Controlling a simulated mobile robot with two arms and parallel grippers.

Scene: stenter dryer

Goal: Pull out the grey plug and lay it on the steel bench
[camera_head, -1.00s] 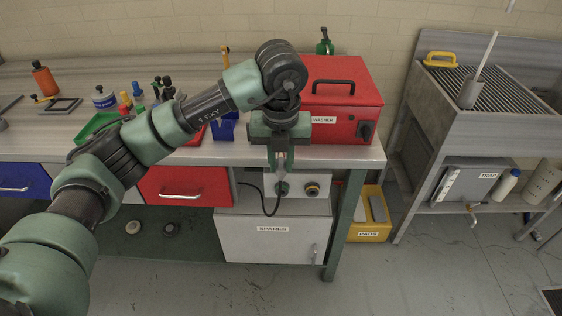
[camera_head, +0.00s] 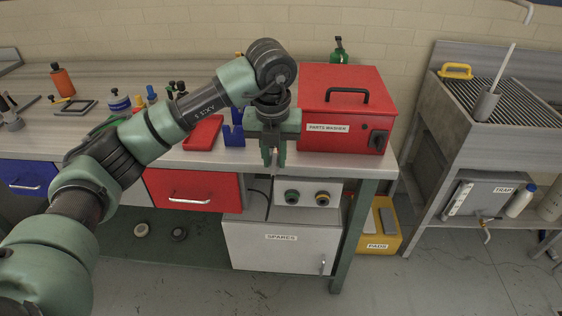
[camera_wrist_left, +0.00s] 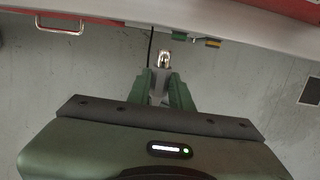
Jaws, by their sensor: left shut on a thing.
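My left gripper (camera_head: 270,163) hangs just in front of the steel bench's front edge, below the red parts washer. In the left wrist view its fingers (camera_wrist_left: 163,85) are shut on the grey plug (camera_wrist_left: 160,82), whose shiny metal end (camera_wrist_left: 165,59) shows beyond the fingertips. The plug is clear of the socket box (camera_head: 307,187), where a green-ringed socket (camera_head: 292,197) and a yellowish-ringed one (camera_head: 322,199) both show empty. In the head view the fingers mostly hide the plug. The steel bench (camera_head: 205,161) has a bare strip along its front. My right gripper is not in view.
The red parts washer (camera_head: 345,100) stands at the bench's right end. A blue holder (camera_head: 233,134) and a red tray (camera_head: 203,132) stand left of the gripper. A black cable (camera_head: 258,191) hangs under the bench, above the spares cabinet (camera_head: 275,245).

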